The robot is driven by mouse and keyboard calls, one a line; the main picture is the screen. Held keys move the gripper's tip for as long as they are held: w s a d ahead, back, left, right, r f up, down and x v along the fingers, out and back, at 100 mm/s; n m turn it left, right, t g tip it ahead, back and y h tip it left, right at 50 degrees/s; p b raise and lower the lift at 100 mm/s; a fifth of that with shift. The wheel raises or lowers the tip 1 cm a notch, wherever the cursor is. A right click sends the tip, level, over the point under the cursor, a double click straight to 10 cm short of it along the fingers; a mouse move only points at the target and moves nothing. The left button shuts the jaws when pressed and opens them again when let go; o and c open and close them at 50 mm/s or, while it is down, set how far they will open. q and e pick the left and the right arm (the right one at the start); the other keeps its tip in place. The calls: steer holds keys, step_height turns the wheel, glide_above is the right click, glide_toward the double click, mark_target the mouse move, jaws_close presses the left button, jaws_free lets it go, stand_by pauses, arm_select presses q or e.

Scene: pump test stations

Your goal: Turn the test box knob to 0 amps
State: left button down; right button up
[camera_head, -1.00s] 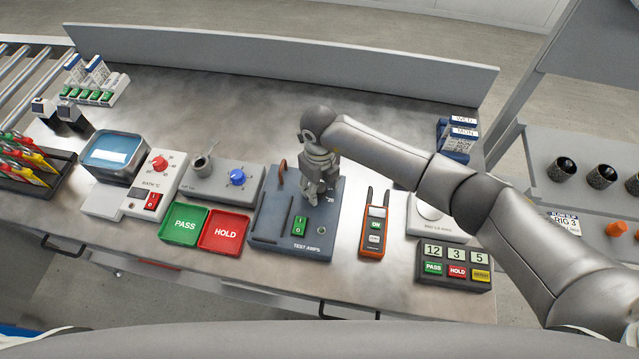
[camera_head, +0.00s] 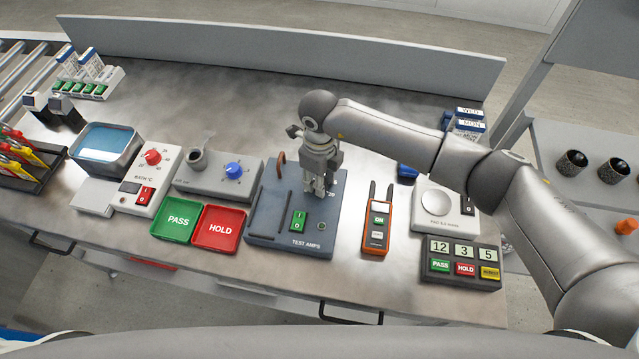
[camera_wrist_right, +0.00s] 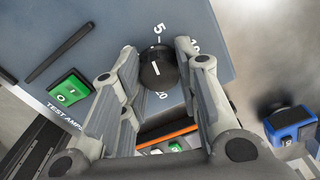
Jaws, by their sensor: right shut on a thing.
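The test box (camera_head: 265,215) is a dark blue-grey panel marked TEST AMPS, with a green switch (camera_head: 299,220) near its front. Its black knob (camera_wrist_right: 160,68) shows in the right wrist view with a white line on its face. The line lies on the half nearer the 20 mark; its exact reading is unclear. Marks 5, 10 and 20 show around the knob. My right gripper (camera_head: 318,190) points down at the box's right side and is shut on the knob, with a finger on each side. In the head view the gripper hides the knob. My left gripper is out of view.
An orange handheld meter (camera_head: 376,225) stands close to the right of the test box. A red HOLD tray (camera_head: 218,229) is close on its left. A blue object (camera_wrist_right: 290,124) lies on the bench to the right. Bare bench lies behind the box.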

steer(key=n+b, duration=0.4)
steer(key=b, duration=0.1)
steer(key=n+b, duration=0.2)
steer(key=b, duration=0.1)
steer(key=shift+f, duration=0.25)
steer(key=shift+r+n+b, duration=0.25)
steer(key=shift+n+b, duration=1.05)
steer(key=shift+b, duration=0.35)
steer(key=o, duration=1)
steer(key=shift+o, duration=0.2)
steer(key=shift+r, duration=0.15)
step_height(320, 180, up, 12)
